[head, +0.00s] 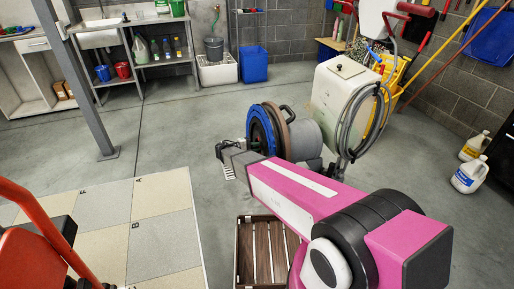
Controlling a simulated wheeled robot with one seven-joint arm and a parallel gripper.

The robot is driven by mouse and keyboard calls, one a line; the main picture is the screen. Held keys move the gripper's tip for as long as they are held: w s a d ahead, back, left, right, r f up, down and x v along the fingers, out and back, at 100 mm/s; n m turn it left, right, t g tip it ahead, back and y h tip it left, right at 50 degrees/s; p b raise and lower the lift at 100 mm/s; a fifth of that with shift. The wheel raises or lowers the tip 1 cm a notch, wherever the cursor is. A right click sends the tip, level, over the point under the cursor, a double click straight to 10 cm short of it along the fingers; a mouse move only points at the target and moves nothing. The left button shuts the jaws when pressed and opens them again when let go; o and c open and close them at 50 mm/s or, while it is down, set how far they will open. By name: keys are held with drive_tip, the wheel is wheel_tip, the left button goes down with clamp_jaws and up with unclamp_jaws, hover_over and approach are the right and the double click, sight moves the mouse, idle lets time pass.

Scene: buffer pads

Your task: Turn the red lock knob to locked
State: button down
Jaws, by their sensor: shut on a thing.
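The floor buffer (305,139) lies tipped in the middle of the floor, its round blue pad face (257,121) turned to the left. My gripper (254,147) is at the middle of that pad face, at the end of my pink arm. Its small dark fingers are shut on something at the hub. The red lock knob itself does not show; it appears to be hidden between the fingers. Its turned position cannot be told.
A cream tank with a coiled grey hose (335,100) stands right behind the buffer. A slatted wooden crate (240,255) is on the floor below my arm. A tiled mat (165,270) lies left. White jugs (470,176) stand right. Floor left of the buffer is clear.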

drive_tip(key=m, duration=0.4)
drive_tip(key=shift+m, duration=0.3)
drive_tip(key=c, duration=1.2)
unclamp_jaws()
drive_tip(key=shift+c, duration=0.2)
drive_tip(key=v, duration=0.9)
